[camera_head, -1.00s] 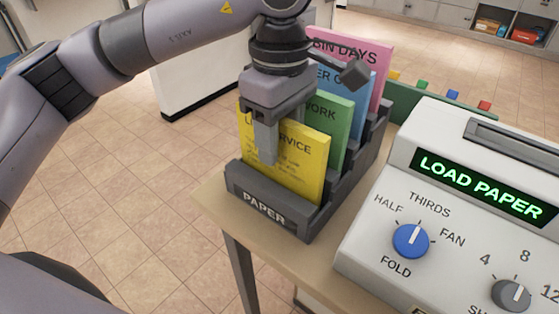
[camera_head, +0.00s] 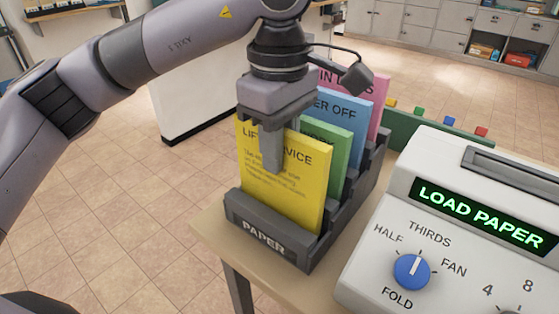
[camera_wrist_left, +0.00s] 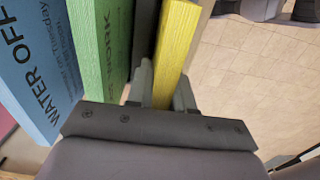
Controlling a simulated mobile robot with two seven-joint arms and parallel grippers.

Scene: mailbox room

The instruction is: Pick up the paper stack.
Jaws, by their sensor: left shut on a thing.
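My left gripper (camera_head: 275,158) points down and is shut on the stack's upper part. One finger lies over the front face; the other is hidden behind the stack in the head view. In the left wrist view the yellow stack (camera_wrist_left: 176,45) stands between the two fingers (camera_wrist_left: 163,90). My right gripper is not in view.
Green (camera_head: 327,140), blue (camera_head: 345,118) and pink (camera_head: 378,110) stacks stand behind in the rack. A pale machine (camera_head: 455,190) showing LOAD PAPER stands close on the right. The wooden table's (camera_head: 212,232) left edge is near, with open floor beyond.

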